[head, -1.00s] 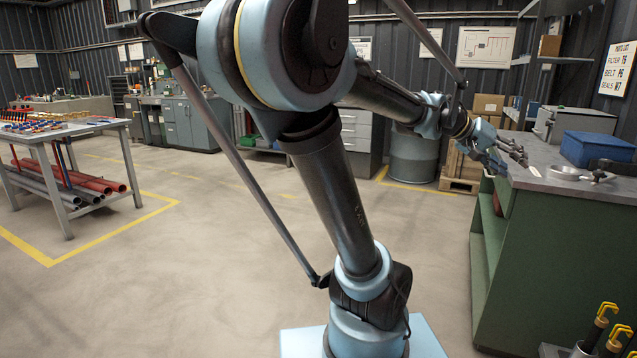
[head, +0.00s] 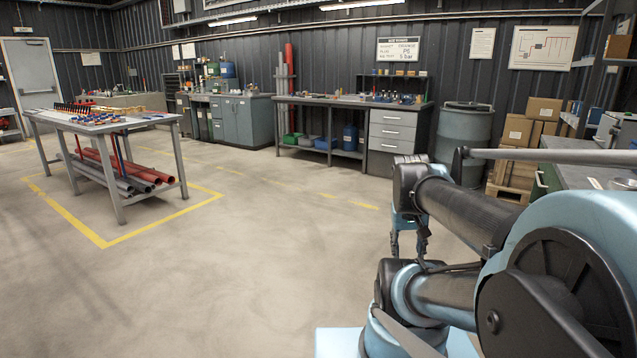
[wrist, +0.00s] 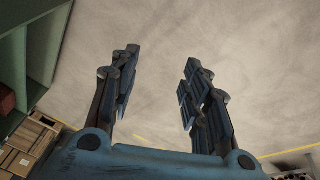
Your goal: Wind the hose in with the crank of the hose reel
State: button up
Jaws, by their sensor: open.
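I cannot make out the hose reel, its crank or the hose in either view now. My gripper (wrist: 160,78) is open in the wrist view, with its two fingers wide apart. Nothing is between the fingers, and only the bare floor shows beyond them. In the head view my arm is folded low at the right, and the wrist end hangs down near the middle right, partly hidden by my arm.
A table (head: 112,128) with small parts and pipes stands at the left inside yellow floor lines. A workbench with drawers (head: 397,130), a grey drum (head: 462,135) and cardboard boxes (head: 541,112) line the back. A green counter (head: 595,175) is at the right. The middle floor is clear.

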jog(key=s+a+f+n+y, duration=0.1)
jog(key=s+a+f, duration=0.1)
jog(key=a, duration=0.3)
jog(key=shift+s+f+n+y, duration=0.2)
jog(key=shift+f+n+y, duration=0.1)
jog(key=w+d+r+n+g+h, duration=0.1)
jog(key=d+r+h, duration=0.2)
jog(key=d+r, duration=0.5)
jog(key=w+d+r+n+g+h, duration=0.1)
jog(key=d+r+n+h, duration=0.2)
jog(key=d, duration=0.9)
jog(key=d+r+g+h, duration=0.1)
jog(key=d+r+h, duration=0.2)
jog(key=d+r, duration=0.55)
jog(key=s+d+r+n+g+h, duration=0.2)
jog(key=s+d+r+n+g, duration=0.1)
jog(key=s+d+r, duration=0.6)
jog(key=s+d+r+n+g+h, duration=0.2)
jog(key=s+d+r+g, duration=0.15)
jog(key=d+r, duration=0.5)
jog(key=s+d+r+n+g+h, duration=0.25)
jog(key=s+d+r, duration=0.45)
jog(key=d, duration=0.5)
jog(key=shift+y, duration=0.25)
jog(key=x, duration=1.6)
jog(key=shift+s, duration=0.4)
